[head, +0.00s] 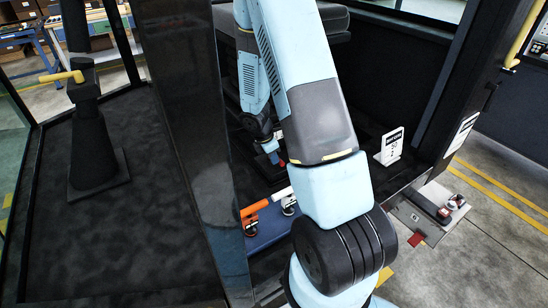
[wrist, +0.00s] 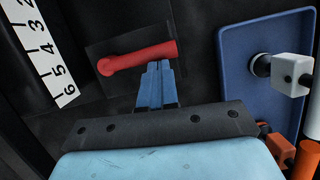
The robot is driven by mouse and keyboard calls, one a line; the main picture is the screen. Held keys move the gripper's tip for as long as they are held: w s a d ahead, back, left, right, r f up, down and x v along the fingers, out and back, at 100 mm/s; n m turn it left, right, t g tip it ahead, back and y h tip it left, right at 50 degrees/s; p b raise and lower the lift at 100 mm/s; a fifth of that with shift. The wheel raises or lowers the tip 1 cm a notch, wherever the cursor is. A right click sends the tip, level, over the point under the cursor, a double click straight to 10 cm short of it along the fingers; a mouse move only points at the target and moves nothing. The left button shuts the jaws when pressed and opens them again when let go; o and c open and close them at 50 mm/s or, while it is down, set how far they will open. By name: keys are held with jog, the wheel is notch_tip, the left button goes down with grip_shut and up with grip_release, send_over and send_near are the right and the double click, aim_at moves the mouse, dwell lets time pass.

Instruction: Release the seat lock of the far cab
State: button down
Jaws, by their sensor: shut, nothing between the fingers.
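A red bent lever (wrist: 140,56) lies on a dark plate in the wrist view; its thick elbow end is at left. No label on it shows that it is the seat lock. My gripper (wrist: 158,68) has its blue fingers together, with nothing between them. Its tips are right at the lever's lower edge, near the lever's right part; I cannot tell whether they touch. In the head view my gripper (head: 273,157) is low inside the dark cab, beneath the seat (head: 320,20), and my arm hides much of that area.
A blue tray (wrist: 235,85) with a white-knobbed fitting (wrist: 290,72) and an orange handle (wrist: 307,158) lies right of my gripper. A numbered scale (wrist: 45,50) stands left. A dark post (head: 205,150) rises beside my arm. A yellow-handled pedestal (head: 95,150) stands further left.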

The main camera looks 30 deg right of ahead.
jog(key=a+r, duration=0.6)
jog(key=r, duration=0.4)
jog(key=shift+s+a+r, duration=0.15)
jog(key=shift+s+a, duration=0.1)
jog(key=shift+a, duration=0.15)
